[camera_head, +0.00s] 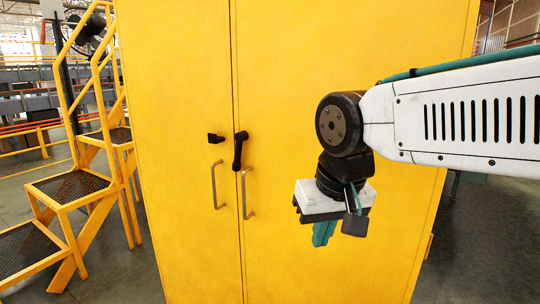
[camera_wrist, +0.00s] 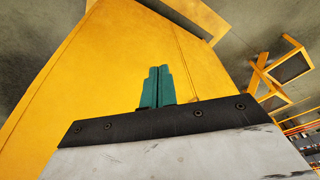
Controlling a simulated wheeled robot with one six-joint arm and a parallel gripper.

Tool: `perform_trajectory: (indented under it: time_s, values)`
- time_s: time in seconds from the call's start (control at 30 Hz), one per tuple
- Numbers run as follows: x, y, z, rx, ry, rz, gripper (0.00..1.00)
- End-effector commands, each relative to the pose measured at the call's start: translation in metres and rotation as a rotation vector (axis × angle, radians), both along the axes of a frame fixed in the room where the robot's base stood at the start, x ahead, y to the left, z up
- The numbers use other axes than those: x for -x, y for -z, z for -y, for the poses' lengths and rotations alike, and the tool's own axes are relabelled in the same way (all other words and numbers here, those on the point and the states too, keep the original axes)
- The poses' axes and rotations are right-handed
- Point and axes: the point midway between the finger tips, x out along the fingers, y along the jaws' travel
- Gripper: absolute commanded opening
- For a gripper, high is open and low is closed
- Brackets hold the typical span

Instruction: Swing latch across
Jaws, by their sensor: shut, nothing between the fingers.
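A black latch (camera_head: 240,150) is on the yellow cabinet (camera_head: 300,50), beside the seam between its two doors. Its arm hangs roughly straight down from its pivot on the right door. A small black catch (camera_head: 215,138) sticks out from the left door, apart from the latch. My gripper (camera_head: 323,234) is in front of the right door, to the right of the latch and lower, pointing down. In the wrist view its teal fingers (camera_wrist: 157,87) are together and empty. The latch does not show clearly in the wrist view.
Two metal handles, the left (camera_head: 216,186) and the right (camera_head: 246,195), stand out from the doors below the latch. A yellow stair frame (camera_head: 75,190) stands to the left of the cabinet. The space before the left door is free.

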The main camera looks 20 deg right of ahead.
Motion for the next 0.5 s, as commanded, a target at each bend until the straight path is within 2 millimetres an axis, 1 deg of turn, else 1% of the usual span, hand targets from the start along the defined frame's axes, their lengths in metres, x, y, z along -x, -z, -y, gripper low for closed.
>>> perform_trajectory:
  time_s: [0.03, 0.07, 0.1, 0.17, 0.2, 0.23, 0.3, 0.33, 0.4, 0.5]
  values:
    - [-0.034, -0.016, 0.0, -0.018, 0.077, 0.059, 0.0]
    - [-0.054, -0.026, 0.0, -0.033, 0.129, 0.099, 0.0]
    - [-0.08, -0.039, 0.0, -0.057, 0.196, 0.154, 0.0]
    - [-0.117, -0.057, -0.001, -0.098, 0.29, 0.23, 0.0]
    - [-0.14, -0.067, -0.001, -0.127, 0.346, 0.274, 0.0]
    - [-0.155, -0.075, -0.001, -0.148, 0.382, 0.306, 0.0]
    - [-0.184, -0.089, -0.003, -0.195, 0.452, 0.366, 0.0]
    - [-0.193, -0.093, -0.003, -0.212, 0.475, 0.386, 0.0]
    - [-0.209, -0.101, -0.004, -0.242, 0.514, 0.418, 0.0]
    - [-0.222, -0.102, -0.004, -0.261, 0.539, 0.438, 0.0]
